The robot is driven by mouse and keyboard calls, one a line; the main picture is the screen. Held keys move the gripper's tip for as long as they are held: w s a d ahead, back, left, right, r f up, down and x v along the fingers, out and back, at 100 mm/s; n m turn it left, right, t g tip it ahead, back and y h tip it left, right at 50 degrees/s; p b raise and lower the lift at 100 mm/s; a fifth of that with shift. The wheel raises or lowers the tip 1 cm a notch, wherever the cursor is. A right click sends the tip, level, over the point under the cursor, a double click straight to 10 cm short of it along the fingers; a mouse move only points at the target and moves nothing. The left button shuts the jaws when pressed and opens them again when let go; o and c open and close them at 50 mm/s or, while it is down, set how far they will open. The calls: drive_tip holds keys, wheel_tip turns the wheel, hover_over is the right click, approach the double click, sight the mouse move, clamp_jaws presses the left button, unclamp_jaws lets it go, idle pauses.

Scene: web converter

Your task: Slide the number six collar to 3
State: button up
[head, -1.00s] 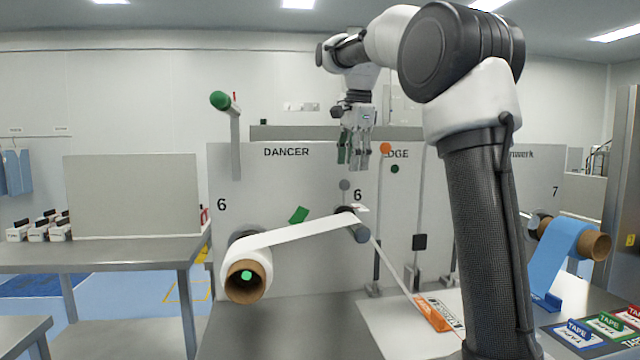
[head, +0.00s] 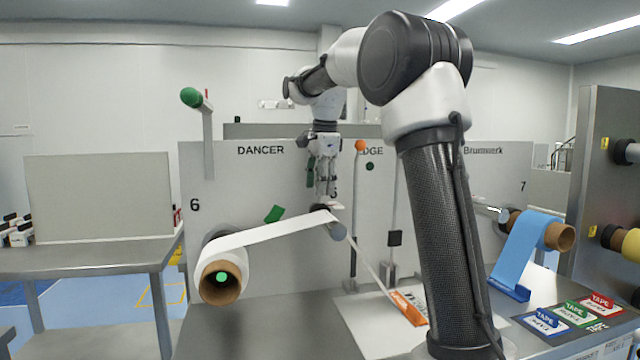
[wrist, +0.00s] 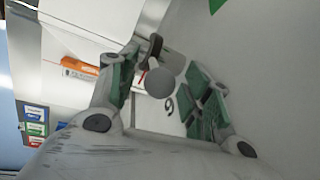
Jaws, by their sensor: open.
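My gripper (head: 325,190) is open and points down in front of the grey panel, just above the roller (head: 328,222) that carries the white web. In the wrist view, a round grey knob (wrist: 160,82) shows between the spread green-padded fingers (wrist: 163,88), with no clear contact. A small white plate (head: 333,206) sits at the roller. I cannot make out a collar or a "3" for certain.
A white roll (head: 222,275) on a brown core stands at the left. An orange-topped lever (head: 361,146) rises right of my gripper. A blue roll (head: 540,235) and tape cards (head: 580,313) lie to the right. A green-knobbed lever (head: 191,97) stands at upper left.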

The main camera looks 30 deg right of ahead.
clamp_jaws()
drive_tip(key=shift+s+a, duration=0.1)
drive_tip(key=shift+s, duration=0.45)
unclamp_jaws()
drive_tip(key=shift+r, duration=0.15)
wheel_tip(320, 180, up, 12)
drive_tip(key=s, duration=0.2)
drive_tip(key=shift+f, duration=0.25)
drive_tip(key=shift+s, duration=0.1)
